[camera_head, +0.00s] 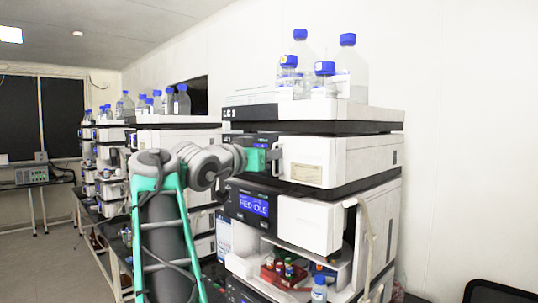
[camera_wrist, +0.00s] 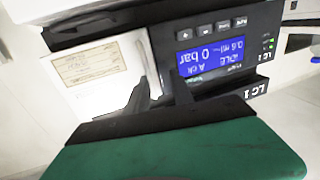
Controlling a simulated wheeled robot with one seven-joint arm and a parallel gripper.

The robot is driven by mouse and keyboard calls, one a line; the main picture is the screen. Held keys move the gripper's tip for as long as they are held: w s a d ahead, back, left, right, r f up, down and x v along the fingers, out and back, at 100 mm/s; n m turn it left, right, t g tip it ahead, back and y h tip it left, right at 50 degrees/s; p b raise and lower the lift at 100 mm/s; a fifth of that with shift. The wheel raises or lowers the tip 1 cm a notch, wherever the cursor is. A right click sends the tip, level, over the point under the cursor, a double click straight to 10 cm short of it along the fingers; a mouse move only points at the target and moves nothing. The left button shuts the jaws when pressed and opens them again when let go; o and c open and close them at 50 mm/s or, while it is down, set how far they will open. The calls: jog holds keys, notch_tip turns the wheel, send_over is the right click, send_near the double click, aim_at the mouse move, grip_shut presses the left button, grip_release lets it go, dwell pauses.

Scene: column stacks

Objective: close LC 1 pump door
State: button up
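The LC 1 pump is the unit just under the top bottle tray in the head view, with a white door (camera_head: 310,160) bearing a small label. The door also shows upside down in the wrist view (camera_wrist: 85,68), beside the blue pump display (camera_wrist: 208,55), which reads 0 bar. The door's pale handle (camera_wrist: 150,65) runs along the edge near the display. My gripper (camera_wrist: 163,95) has its dark fingers apart, at the handle's end; I cannot tell whether they touch it. Whether the door is ajar is unclear.
Bottles with blue caps (camera_head: 325,80) stand in the tray on top. Below are a unit with a lit display (camera_head: 254,205) and an open bay with red vial racks (camera_head: 284,272). Similar stacks (camera_head: 172,135) stand to the left. The floor at far left (camera_head: 40,255) is clear.

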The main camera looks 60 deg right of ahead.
jog(key=a+b, duration=0.2)
jog(key=a, duration=0.5)
jog(key=shift+w+a, duration=0.15)
jog(key=shift+a, duration=0.15)
